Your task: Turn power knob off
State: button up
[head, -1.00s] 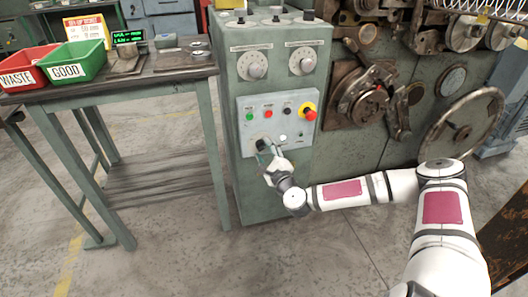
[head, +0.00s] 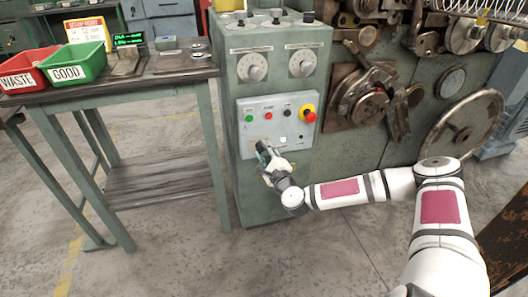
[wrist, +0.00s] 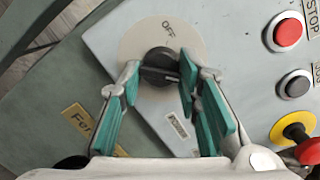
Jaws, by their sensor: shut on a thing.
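The power knob (wrist: 159,58) is a black round knob on a pale disc plate marked OFF (wrist: 168,27) in the wrist view. My gripper (wrist: 160,78) has its teal-padded fingers on either side of the knob, shut on it. In the head view my gripper (head: 264,153) is at the lower left of the grey control panel (head: 290,160) and hides most of the knob. I cannot tell where the knob's pointer stands.
Above the knob are a green button (head: 249,118), a red button (head: 269,116), a black button (head: 288,112) and a red emergency stop (head: 310,116) on yellow. A workbench (head: 140,82) with a red bin (head: 28,66) and a green bin (head: 80,64) stands left. Machine parts fill the right.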

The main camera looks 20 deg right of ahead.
jog(key=n+p, duration=0.3)
jog(key=n, duration=0.2)
jog(key=n+h+p, duration=0.1)
jog(key=n+p, duration=0.2)
jog(key=n, duration=0.2)
jog(key=r+n+g+h+p, duration=0.1)
jog(key=n+p, duration=0.2)
jog(key=n, duration=0.3)
jog(key=shift+w+a, duration=0.1)
jog(key=shift+a, duration=0.1)
dwell(0.5)
jog(key=o, duration=1.1)
jog(key=shift+f, duration=0.1)
jog(key=shift+f, duration=0.1)
